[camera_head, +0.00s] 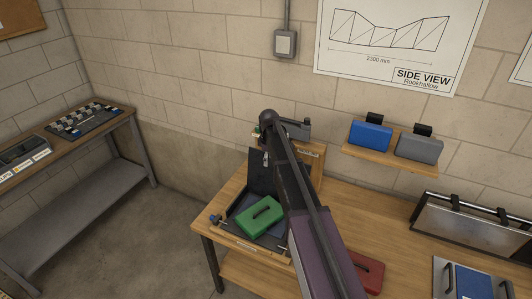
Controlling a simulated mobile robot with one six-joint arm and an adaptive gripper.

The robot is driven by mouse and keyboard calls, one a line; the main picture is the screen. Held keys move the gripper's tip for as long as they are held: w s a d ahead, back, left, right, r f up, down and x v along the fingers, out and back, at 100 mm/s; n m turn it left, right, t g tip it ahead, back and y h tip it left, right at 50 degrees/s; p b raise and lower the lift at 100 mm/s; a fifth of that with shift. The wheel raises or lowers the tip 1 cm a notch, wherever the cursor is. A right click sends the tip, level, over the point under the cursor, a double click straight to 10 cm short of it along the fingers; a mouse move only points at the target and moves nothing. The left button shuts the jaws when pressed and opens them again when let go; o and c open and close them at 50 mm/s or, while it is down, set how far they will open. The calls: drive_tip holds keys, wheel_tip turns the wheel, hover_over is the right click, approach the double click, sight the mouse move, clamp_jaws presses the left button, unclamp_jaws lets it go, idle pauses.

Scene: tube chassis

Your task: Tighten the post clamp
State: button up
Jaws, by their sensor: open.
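I cannot pick out the post clamp for certain. A grey metal fixture (297,127) sits on a wooden stand (312,160) with a small label, at the back of the workbench against the wall. My dark arm crosses in front and hides its left part. The arm rises from the bottom centre to a rounded joint beside this fixture. My gripper is not clearly visible; the arm hides what lies behind it.
A green case (260,218) lies in a dark open tray (236,208) at the left of the workbench (345,205). A red case (369,272) lies right of my arm. Blue (370,137) and grey (418,148) cases stand on a wall shelf. Bare bench lies at centre right.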

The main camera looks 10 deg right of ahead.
drive_tip(key=s+f+m+b, duration=0.3)
drive_tip(key=s+f+b, duration=0.1)
drive_tip(key=s, duration=0.6)
drive_tip(key=s+f+m+b, duration=0.4)
drive_tip(key=s+f+b, duration=0.1)
drive_tip(key=s, duration=0.6)
drive_tip(key=s+f+m+b, duration=0.4)
drive_tip(key=s+f+b, duration=0.1)
drive_tip(key=s, duration=0.5)
drive_tip(key=shift+s+f, duration=0.2)
drive_tip(key=shift+f, duration=0.25)
drive_tip(key=shift+c, duration=0.6)
drive_tip(key=shift+s, duration=0.1)
